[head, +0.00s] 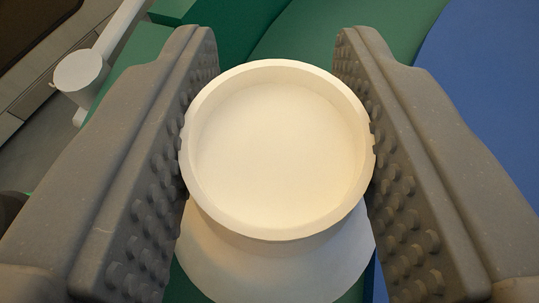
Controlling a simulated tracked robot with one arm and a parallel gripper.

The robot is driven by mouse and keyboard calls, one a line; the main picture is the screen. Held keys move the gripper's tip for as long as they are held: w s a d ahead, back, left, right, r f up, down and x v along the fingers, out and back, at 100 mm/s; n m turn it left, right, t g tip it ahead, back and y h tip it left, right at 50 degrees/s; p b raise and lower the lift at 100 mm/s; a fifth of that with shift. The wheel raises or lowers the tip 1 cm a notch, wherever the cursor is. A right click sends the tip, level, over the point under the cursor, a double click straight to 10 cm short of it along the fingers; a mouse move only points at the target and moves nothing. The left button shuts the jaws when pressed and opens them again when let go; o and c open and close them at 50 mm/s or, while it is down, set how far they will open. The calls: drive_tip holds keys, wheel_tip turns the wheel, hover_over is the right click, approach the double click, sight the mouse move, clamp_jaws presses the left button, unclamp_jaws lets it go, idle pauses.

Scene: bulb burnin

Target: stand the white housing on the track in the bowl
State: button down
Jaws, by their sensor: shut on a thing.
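The white housing (280,150) is a round, open-topped shell with a raised rim, and it flares out to a wider skirt at the bottom of the head view. My gripper (278,130) is shut on it, with one grey studded finger against each side of the rim. I look down into its pale, empty-looking inside. I cannot tell whether its underside touches anything. I cannot make out the track or the bowl.
Green surfaces (345,35) lie behind the housing, and a blue surface (480,85) is at the right. A white rod with a round end (82,72) stands at the upper left, near a grey cabinet-like front.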

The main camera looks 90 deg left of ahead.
sight(275, 153)
wheel_tip(275, 153, down, 3)
drive_tip(key=shift+f+b, duration=0.15)
drive_tip(key=shift+b, duration=0.15)
drive_tip(key=c, duration=1)
unclamp_jaws()
drive_tip(key=p+v, duration=0.2)
drive_tip(key=v, duration=1)
